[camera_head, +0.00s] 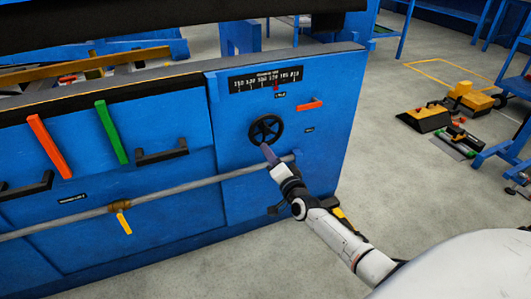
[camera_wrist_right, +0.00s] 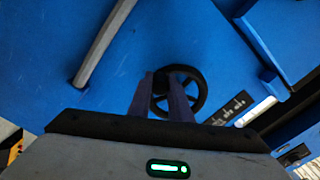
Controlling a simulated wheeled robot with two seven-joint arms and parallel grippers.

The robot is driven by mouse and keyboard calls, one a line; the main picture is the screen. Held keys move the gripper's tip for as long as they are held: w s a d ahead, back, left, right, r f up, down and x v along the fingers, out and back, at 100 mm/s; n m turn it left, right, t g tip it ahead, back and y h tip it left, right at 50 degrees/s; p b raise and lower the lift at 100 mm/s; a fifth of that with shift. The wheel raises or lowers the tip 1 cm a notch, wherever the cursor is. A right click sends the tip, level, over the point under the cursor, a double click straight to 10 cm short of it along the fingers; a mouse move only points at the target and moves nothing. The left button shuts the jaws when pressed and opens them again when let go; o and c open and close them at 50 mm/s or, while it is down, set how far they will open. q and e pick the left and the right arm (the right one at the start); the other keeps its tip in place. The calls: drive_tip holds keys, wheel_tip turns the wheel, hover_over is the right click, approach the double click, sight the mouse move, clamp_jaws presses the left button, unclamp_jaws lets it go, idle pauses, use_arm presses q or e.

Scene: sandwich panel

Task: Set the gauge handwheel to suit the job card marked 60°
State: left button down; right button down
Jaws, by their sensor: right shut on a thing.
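The black spoked handwheel (camera_head: 266,130) is on the blue panel front, below a black gauge strip (camera_head: 266,79) with white numbers too small to read surely. A small red mark shows at the strip's lower edge. My right gripper (camera_head: 268,153) reaches the wheel's lower rim from below. In the right wrist view its two fingers (camera_wrist_right: 174,84) are shut on part of the handwheel (camera_wrist_right: 197,93), whose rim shows around and behind them. The fingers hide some of the wheel. I cannot make out a job card marked 60°. My left gripper is not in view.
An orange lever (camera_head: 310,104) is right of the wheel. A grey rail (camera_head: 180,187) runs along the panel below it and also shows in the wrist view (camera_wrist_right: 105,42). Orange (camera_head: 49,146) and green (camera_head: 111,132) bars and black handles (camera_head: 162,152) are at left.

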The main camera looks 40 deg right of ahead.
drive_tip(key=shift+s+d+f+n, duration=0.15)
drive_tip(key=shift+d+n, duration=0.1)
drive_tip(key=shift+n, duration=0.15)
drive_tip(key=shift+d+n, duration=0.4)
drive_tip(key=shift+n, duration=0.5)
drive_tip(key=shift+s, duration=0.1)
drive_tip(key=c, duration=1.6)
unclamp_jaws()
